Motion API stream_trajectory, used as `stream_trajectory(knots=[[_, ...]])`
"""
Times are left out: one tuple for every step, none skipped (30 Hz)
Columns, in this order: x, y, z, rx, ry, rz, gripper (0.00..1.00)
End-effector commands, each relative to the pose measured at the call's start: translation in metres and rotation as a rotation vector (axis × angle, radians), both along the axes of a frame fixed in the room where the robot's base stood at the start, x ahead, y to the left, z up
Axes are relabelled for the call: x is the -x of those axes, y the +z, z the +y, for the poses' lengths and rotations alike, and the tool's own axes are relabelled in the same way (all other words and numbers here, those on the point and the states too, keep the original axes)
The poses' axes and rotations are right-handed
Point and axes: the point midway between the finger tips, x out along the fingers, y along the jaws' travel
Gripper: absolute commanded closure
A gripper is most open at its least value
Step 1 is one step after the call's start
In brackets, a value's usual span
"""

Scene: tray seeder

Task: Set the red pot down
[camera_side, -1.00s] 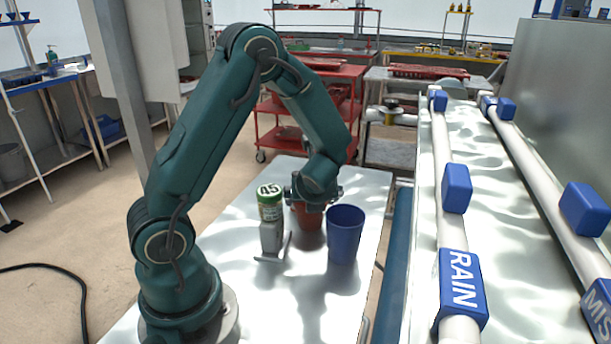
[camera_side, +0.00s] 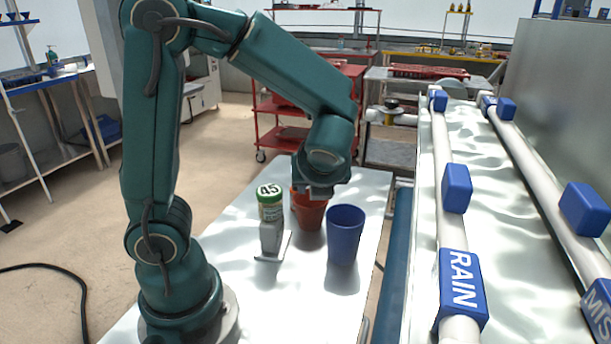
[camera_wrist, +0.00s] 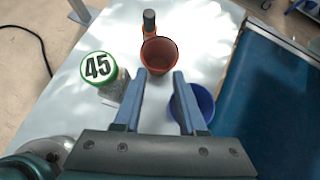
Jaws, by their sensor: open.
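The red pot (camera_side: 309,214) stands upright on the white table (camera_side: 240,284), behind and left of the blue cup (camera_side: 345,236). In the wrist view the red pot (camera_wrist: 159,54) is ahead of the jaws, its open rim facing me, with no finger touching it. My gripper (camera_wrist: 155,75) is open and empty, its two blue-grey fingers spread apart. In the side view my gripper (camera_side: 322,190) is above the red pot and hides part of its rim.
A green-lidded jar marked 45 (camera_side: 270,202) stands left of the pot. In the wrist view, an orange and dark object (camera_wrist: 149,22) is just beyond the pot. The blue cup (camera_wrist: 193,106) is close by the right finger. White pipes with blue blocks (camera_side: 456,188) run along the right.

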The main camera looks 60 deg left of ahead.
Motion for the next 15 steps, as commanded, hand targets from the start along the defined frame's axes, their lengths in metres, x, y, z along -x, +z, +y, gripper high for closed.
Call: stream_trajectory(knots=[[0.0,0.0003,-0.0003,0.0,0.0,0.0,0.61],[0.0,0.0002,-0.0002,0.0,0.0,0.0,0.61],[0.0,0.0001,-0.0002,0.0,0.0,0.0,0.61],[-0.0001,0.0001,-0.0001,0.0,0.0,0.0,0.61],[-0.0001,0.0001,-0.0001,0.0,0.0,0.0,0.61],[-0.0001,0.0,0.0,0.0,0.0,0.0,0.61],[-0.0001,0.0,0.0,0.0,0.0,0.0,0.61],[-0.0001,0.0,0.0001,0.0,0.0,0.0,0.61],[-0.0001,0.0,0.0001,0.0,0.0,0.0,0.61],[-0.0001,0.0,0.0001,0.0,0.0,0.0,0.61],[-0.0002,-0.0001,0.0002,0.0,0.001,-0.001,0.61],[-0.0001,-0.0001,0.0002,0.002,0.005,-0.005,0.61],[0.0001,-0.0001,0.0002,0.004,0.013,-0.01,0.61],[0.0006,-0.0002,0.0002,0.009,0.027,-0.019,0.61],[0.0016,-0.0007,-0.001,0.025,0.057,-0.038,0.61]])
